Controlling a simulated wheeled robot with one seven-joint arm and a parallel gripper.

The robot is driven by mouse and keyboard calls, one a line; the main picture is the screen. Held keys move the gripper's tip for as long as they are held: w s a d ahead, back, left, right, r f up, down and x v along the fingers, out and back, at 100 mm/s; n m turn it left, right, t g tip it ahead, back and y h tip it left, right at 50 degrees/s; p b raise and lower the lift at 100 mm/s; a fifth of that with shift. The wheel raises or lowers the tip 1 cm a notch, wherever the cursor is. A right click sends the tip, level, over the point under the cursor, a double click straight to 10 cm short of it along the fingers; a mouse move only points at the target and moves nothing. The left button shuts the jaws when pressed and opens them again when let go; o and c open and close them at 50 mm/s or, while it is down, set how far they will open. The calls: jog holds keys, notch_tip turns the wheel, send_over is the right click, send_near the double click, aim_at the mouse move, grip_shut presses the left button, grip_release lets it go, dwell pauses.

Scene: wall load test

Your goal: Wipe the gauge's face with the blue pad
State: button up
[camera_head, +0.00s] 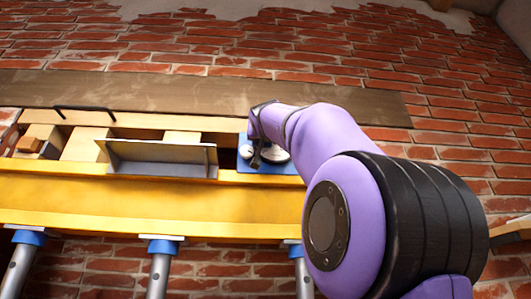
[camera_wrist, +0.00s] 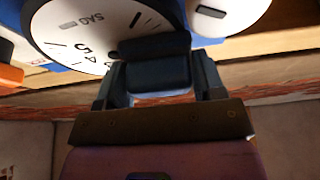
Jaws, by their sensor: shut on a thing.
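The gauge's face (camera_wrist: 95,30) is a large white dial with black ticks, numbers and the letters "SAG", at the top left of the wrist view. In the head view, the white dial (camera_head: 275,155) on the blue plate (camera_head: 285,169) is partly hidden by my arm. My gripper (camera_wrist: 158,80) is shut on a dark slate-blue block, apparently the blue pad (camera_wrist: 158,72). The block overlaps the dial's lower right edge in the wrist view. I cannot tell whether it touches the face. The pad's wiping side is hidden.
A second white disc (camera_wrist: 230,12) with a black mark sits right of the dial. A yellow beam (camera_head: 130,205) runs below the blue plate, on blue-topped posts (camera_head: 160,247). A grey angled bracket (camera_head: 160,157) stands left of the plate. A brown board (camera_head: 180,92) crosses the brick wall above.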

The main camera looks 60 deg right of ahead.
jog(key=shift+f, duration=0.1)
jog(key=shift+s+a, duration=1.9)
jog(key=shift+a, duration=0.3)
jog(key=shift+s+a, duration=0.1)
jog(key=shift+a, duration=0.05)
jog(key=shift+s+a, duration=0.85)
jog(key=shift+a, duration=0.15)
